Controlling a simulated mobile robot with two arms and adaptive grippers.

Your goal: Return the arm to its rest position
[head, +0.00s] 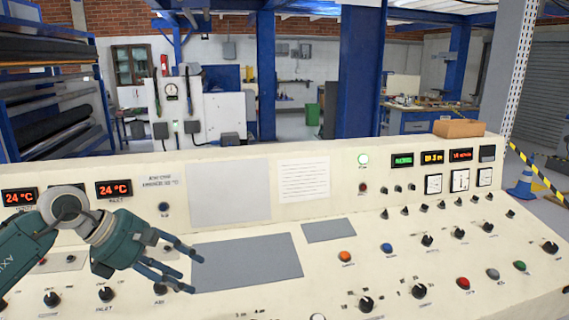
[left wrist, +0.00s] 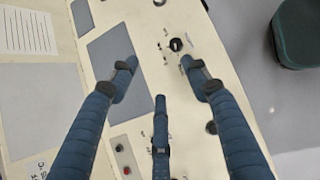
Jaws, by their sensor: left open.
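My left arm comes in from the left edge of the head view. Its dark blue-green gripper (head: 192,272) hangs over the left part of the cream control console (head: 235,304). The gripper is open, with its fingers spread and nothing between them. In the left wrist view the fingers of this gripper (left wrist: 160,74) reach over the console top, apart from one another, with a black knob (left wrist: 176,44) just beyond them. The fingers and wrist hide some of the console's left controls. My right gripper is in neither view.
The console carries knobs, coloured buttons, meters and lit displays such as the left red one (head: 114,189). A grey panel (head: 247,262) lies right of the gripper. A cardboard box (head: 459,128) sits on the console's back ledge.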

